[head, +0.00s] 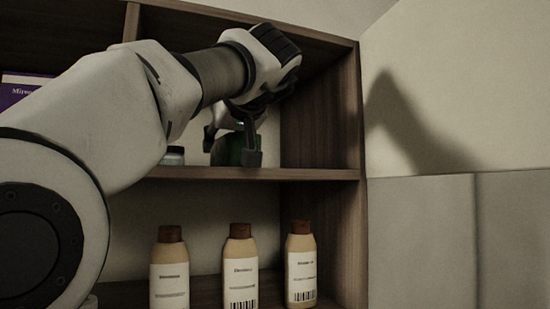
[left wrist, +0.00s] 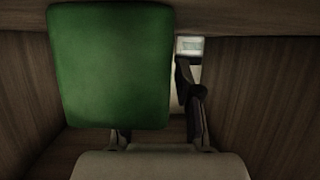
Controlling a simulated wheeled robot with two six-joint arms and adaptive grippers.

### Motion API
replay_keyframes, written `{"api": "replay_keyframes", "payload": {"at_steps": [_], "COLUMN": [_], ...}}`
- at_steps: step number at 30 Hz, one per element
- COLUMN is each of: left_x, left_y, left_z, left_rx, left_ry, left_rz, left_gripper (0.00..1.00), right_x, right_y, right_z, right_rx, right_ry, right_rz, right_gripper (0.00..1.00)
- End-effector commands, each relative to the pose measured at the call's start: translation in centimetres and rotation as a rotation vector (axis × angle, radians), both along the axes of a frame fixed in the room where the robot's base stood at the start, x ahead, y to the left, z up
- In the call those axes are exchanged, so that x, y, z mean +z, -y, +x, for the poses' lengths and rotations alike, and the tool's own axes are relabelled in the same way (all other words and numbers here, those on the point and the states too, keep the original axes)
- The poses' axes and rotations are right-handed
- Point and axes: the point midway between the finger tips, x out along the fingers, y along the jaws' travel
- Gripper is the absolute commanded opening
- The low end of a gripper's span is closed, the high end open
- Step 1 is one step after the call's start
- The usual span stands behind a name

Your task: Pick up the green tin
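The green tin (head: 232,150) stands on the upper shelf near its right end, partly hidden behind my left gripper in the head view. In the left wrist view the green tin (left wrist: 110,65) fills the upper left, close to the camera. My left gripper (head: 231,146) is open at the tin, its fingers apart. In the left wrist view one finger (left wrist: 190,100) is just right of the tin. The other is mostly hidden behind the tin's lower edge. I cannot tell whether either finger touches it. My right gripper is not in view.
A small pale jar (head: 172,155) stands left of the tin on the upper shelf (head: 310,174). The shelf's right side wall (head: 320,110) is close to the tin. Several tan bottles (head: 240,268) stand below. A purple box (head: 20,88) is at the far left.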

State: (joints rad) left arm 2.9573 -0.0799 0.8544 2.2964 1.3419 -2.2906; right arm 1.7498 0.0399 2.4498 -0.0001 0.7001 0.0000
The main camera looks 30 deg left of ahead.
Motion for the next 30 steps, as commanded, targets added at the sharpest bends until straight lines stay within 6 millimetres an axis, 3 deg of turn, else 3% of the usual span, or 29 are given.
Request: {"api": "replay_keyframes", "payload": {"at_steps": [7, 8, 10, 11, 23, 30], "left_x": [-0.2, -0.2, -0.2, -0.2, -0.2, 1.6], "left_y": [-0.5, -0.5, -0.5, -0.5, -0.5, -0.5], "left_z": [0.4, 0.4, 0.4, 0.4, 0.4, 0.4], "left_rx": [-0.001, -0.001, -0.001, -0.001, 0.000, 0.000], "left_ry": [0.002, 0.002, 0.002, 0.002, -0.001, 0.002], "left_rz": [0.000, 0.000, 0.000, 0.000, -0.001, 0.000], "left_gripper": [0.33, 0.30, 0.05, 0.00, 0.00, 0.00], "right_x": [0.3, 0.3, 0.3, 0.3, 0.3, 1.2], "right_y": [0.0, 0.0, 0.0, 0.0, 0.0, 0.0], "right_z": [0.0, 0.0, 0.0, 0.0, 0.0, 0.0], "right_rx": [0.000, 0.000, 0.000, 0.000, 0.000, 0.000], "right_ry": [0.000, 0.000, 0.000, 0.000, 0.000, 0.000], "right_rz": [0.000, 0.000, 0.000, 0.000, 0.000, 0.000], "right_gripper": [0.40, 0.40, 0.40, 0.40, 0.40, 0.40]}}
